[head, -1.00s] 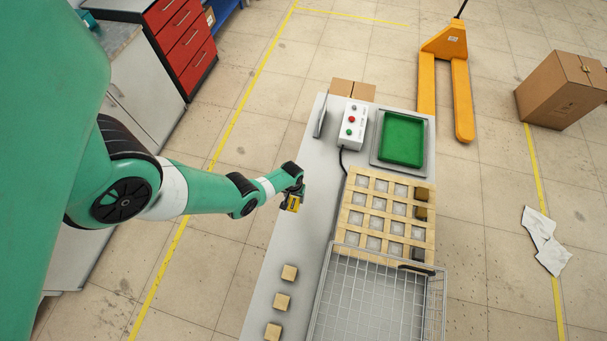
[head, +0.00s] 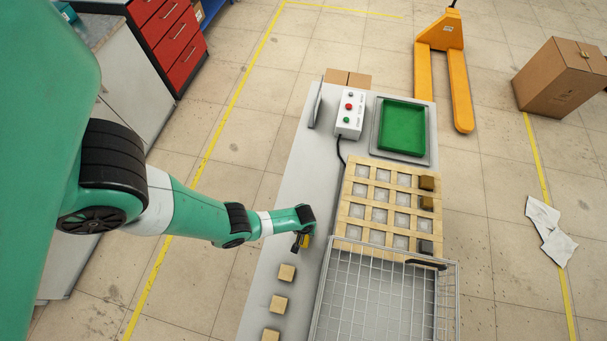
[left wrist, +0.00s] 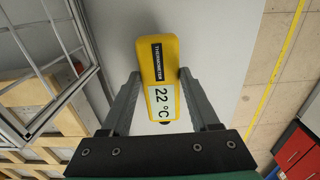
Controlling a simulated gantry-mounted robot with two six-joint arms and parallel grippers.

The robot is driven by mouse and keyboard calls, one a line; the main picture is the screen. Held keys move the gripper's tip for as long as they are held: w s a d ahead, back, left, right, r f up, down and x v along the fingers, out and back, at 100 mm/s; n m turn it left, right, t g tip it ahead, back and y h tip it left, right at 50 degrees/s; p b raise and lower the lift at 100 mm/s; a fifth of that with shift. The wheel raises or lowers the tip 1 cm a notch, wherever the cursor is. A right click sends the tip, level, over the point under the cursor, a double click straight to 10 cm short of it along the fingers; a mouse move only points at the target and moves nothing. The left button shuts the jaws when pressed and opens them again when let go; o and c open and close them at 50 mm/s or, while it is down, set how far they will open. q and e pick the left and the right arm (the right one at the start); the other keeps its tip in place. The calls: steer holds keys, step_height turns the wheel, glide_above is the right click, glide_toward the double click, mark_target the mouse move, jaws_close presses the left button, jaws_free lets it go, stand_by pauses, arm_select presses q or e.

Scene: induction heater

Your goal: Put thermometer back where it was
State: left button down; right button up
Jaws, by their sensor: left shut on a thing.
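The thermometer (left wrist: 160,75) is a yellow block with a black label and a display reading 22 °C. In the left wrist view it sits between the two fingers of my left gripper (left wrist: 160,95), which is shut on it. In the head view my left gripper (head: 302,242) is over the grey table (head: 290,190), left of the wooden grid and just above the nearest loose block; only a little yellow of the thermometer (head: 307,241) shows there. I cannot tell if the thermometer touches the table. My right gripper is not in view.
A wire basket (head: 440,300) stands at the front right, beside the wooden grid (head: 347,212). Wooden blocks (head: 286,272) lie along the left edge. A button box (head: 351,110) and green tray (head: 402,127) are at the back. The table's left strip behind my gripper is clear.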

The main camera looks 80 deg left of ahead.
arm_select(q)
steer(key=shift+a+f+b, duration=0.1)
steer(key=shift+f+b, duration=0.85)
steer(key=shift+f, duration=0.65)
steer(key=shift+c, duration=0.6)
jaws_free()
steer(key=shift+r, duration=0.1)
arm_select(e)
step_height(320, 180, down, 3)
arm_select(q)
steer(key=shift+r, duration=0.1)
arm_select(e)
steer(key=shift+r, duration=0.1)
arm_select(q)
step_height(320, 180, up, 12)
steer(key=p, duration=1.2)
steer(key=shift+p, duration=0.3)
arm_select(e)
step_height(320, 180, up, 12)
arm_select(q)
steer(key=shift+s, duration=0.1)
